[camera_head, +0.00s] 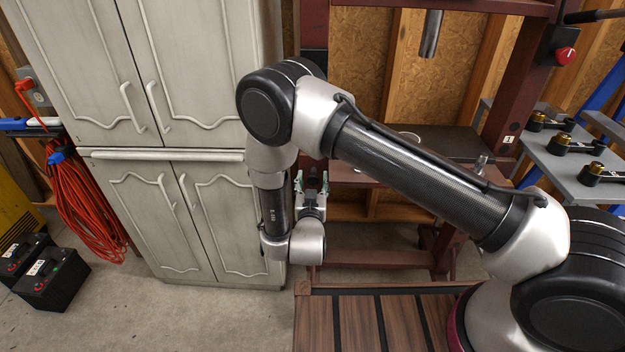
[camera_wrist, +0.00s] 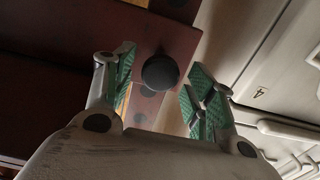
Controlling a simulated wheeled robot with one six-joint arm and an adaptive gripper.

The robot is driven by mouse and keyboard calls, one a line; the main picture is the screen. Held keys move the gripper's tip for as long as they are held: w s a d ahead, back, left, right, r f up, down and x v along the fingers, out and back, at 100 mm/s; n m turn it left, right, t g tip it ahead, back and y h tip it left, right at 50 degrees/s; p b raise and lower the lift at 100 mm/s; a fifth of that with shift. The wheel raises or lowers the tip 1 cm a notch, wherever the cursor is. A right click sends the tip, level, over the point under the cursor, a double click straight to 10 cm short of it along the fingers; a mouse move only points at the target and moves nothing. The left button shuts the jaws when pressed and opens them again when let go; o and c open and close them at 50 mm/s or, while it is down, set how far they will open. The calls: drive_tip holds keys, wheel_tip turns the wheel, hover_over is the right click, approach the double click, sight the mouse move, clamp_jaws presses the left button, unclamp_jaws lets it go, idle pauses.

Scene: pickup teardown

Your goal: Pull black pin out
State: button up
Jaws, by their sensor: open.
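The black pin (camera_wrist: 160,72) shows its round dark end in the wrist view, against a dark red steel beam (camera_wrist: 172,40). My gripper (camera_head: 311,180) is open, with its green-padded fingers on either side of the pin's end in the wrist view. A gap shows between the pin and each finger, and nothing is held. How far the pin lies beyond the fingertips is hard to tell. In the head view I cannot make out the pin; my gripper points at the dark red press frame (camera_head: 313,110).
A white cabinet (camera_head: 190,215) stands close left of my gripper. A grey shelf (camera_head: 560,150) with several black and gold parts is at the right. Two black batteries (camera_head: 52,283) and a red cord (camera_head: 90,215) are at the far left. Bare floor lies before the cabinet.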

drive_tip(key=shift+w, duration=0.75)
clamp_jaws()
drive_tip(key=s, duration=0.8)
drive_tip(key=shift+s, duration=0.3)
drive_tip(key=shift+a, duration=0.1)
unclamp_jaws()
